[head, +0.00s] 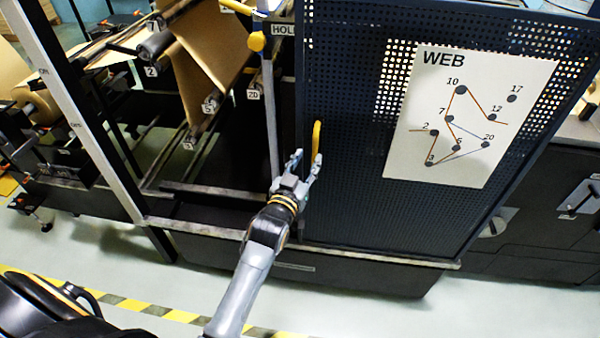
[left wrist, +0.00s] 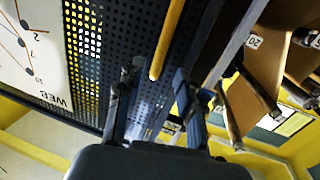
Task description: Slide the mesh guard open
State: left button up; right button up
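The dark perforated mesh guard (head: 350,210) stands on the right of the machine bay in the head view, with a white WEB diagram sheet (head: 470,115) on it. A yellow handle (head: 316,138) runs upright along the guard's left edge. My left gripper (head: 307,159) is at the lower end of this handle. In the left wrist view the yellow handle (left wrist: 168,40) reaches between the spread fingertips of my left gripper (left wrist: 157,75), with gaps on both sides. The mesh guard (left wrist: 140,30) lies behind it. My right gripper is not in view.
Left of the guard is an open dark bay (head: 235,150) with a brown paper web (head: 208,60) and numbered rollers. A grey post (head: 85,120) stands at the left. A lower rail (head: 350,254) runs under the guard. A yellow-black floor stripe (head: 180,315) crosses the front.

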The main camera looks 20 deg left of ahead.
pick_arm(q)
jog(key=s, duration=0.5)
jog(key=shift+d, duration=0.15)
jog(key=s+d+f+m+g+b, duration=0.1)
jog(key=s+f+g, duration=0.25)
jog(key=f, duration=0.85)
jog(key=s+d+f+g+h+b, duration=0.15)
jog(key=s+f, duration=0.25)
jog(key=f, duration=0.8)
jog(key=s+d+f+m+g, duration=0.1)
jog(key=s+f+g, duration=0.25)
jog(key=f, duration=0.85)
jog(key=s+a+f+g, duration=0.1)
jog(key=s+f+g, duration=0.2)
jog(key=s+f, duration=1.05)
jog(key=s+a+f+g, duration=0.1)
jog(key=s+f, duration=0.2)
jog(key=s, duration=0.4)
jog(key=s+a+f+g+b, duration=0.1)
jog(key=s+a+f+g, duration=0.1)
jog(key=s, duration=0.6)
jog(key=s+a+f+g+b, duration=0.1)
jog(key=s+f, duration=0.3)
jog(key=s, duration=0.4)
jog(key=shift+a+f+m+g+y, duration=0.25)
jog(key=shift+m+g+y, duration=0.2)
jog(key=shift+g, duration=0.3)
